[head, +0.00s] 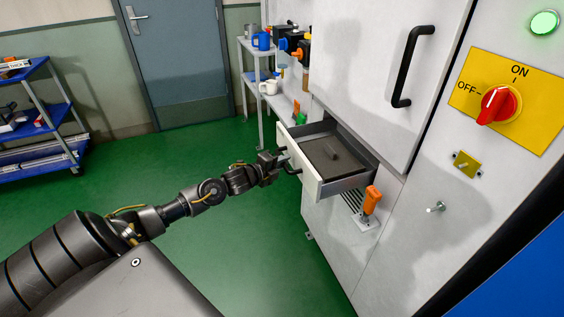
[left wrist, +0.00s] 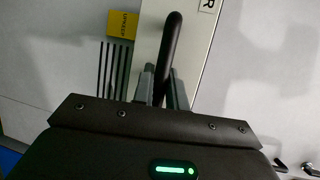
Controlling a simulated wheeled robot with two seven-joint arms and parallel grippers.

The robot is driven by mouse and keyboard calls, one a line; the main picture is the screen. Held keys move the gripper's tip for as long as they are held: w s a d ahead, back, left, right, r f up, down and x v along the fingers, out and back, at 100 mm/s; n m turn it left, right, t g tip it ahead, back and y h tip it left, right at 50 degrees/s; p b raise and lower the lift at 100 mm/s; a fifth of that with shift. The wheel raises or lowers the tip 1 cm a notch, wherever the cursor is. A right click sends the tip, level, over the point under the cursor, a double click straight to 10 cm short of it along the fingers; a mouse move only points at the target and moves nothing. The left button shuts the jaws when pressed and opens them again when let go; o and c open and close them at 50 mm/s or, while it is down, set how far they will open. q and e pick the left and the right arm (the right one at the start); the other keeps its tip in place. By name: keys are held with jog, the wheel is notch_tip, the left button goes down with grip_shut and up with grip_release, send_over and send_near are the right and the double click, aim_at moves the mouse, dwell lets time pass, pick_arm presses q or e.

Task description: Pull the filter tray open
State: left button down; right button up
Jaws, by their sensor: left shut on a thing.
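The filter tray (head: 341,185) is a grey drawer with a white front in the machine's side, and it stands well out of the cabinet in the head view. A dark flat filter with a small grip (head: 333,154) lies in it. My left gripper (head: 279,161) is at the tray's front, shut on its black handle. In the left wrist view the handle (left wrist: 171,50) rises between the two fingers of the left gripper (left wrist: 161,88), against the white tray front (left wrist: 192,60). My right gripper is not in view.
An orange-handled toggle clamp (head: 371,200) sits just right of and below the tray. A cabinet door with a black handle (head: 410,66) is above. A shelf with bottles and a mug (head: 268,87) stands behind. Green floor in front is clear.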

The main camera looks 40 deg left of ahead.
pick_arm(q)
jog(key=c, duration=1.4)
grip_release()
jog(key=v, duration=1.1)
jog(key=shift+b, duration=0.45)
jog(key=shift+w, duration=0.1)
